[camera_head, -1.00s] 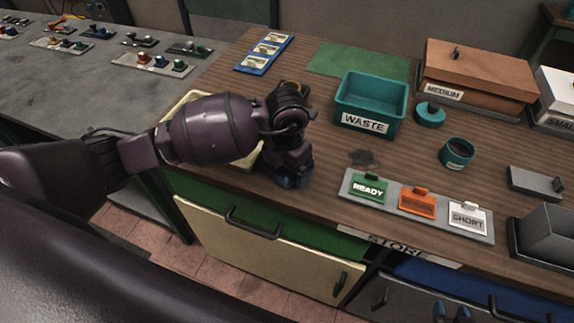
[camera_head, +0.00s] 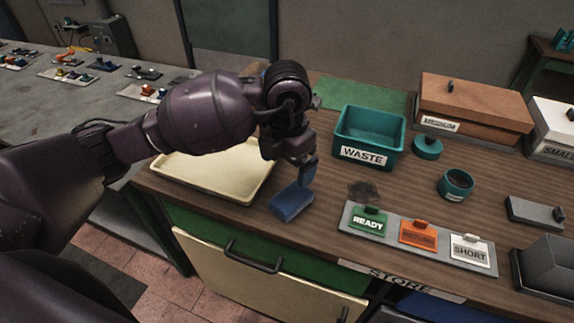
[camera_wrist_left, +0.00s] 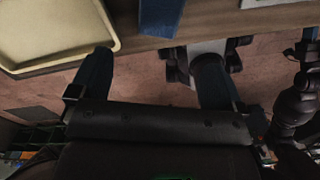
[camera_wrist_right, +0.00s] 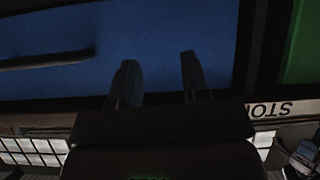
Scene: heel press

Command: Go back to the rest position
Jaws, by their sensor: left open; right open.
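My left gripper (camera_head: 304,172) is above the front edge of the wooden table in the head view, partly hidden by its own wrist. In the left wrist view its two fingers (camera_wrist_left: 153,56) are wide apart with nothing between them. A flat blue piece (camera_head: 291,205) lies at the table's front edge just below the gripper; part of it also shows in the left wrist view (camera_wrist_left: 161,16). My right gripper (camera_wrist_right: 155,75) is open and empty in the right wrist view, in front of a blue panel (camera_wrist_right: 170,30). It is outside the head view.
A cream tray (camera_head: 165,178) lies left of the left gripper. A teal WASTE bin (camera_head: 370,160) and a label plate (camera_head: 349,219) with READY and SHORT cards stand right of it. A cream drawer front (camera_head: 215,262) is below the table edge.

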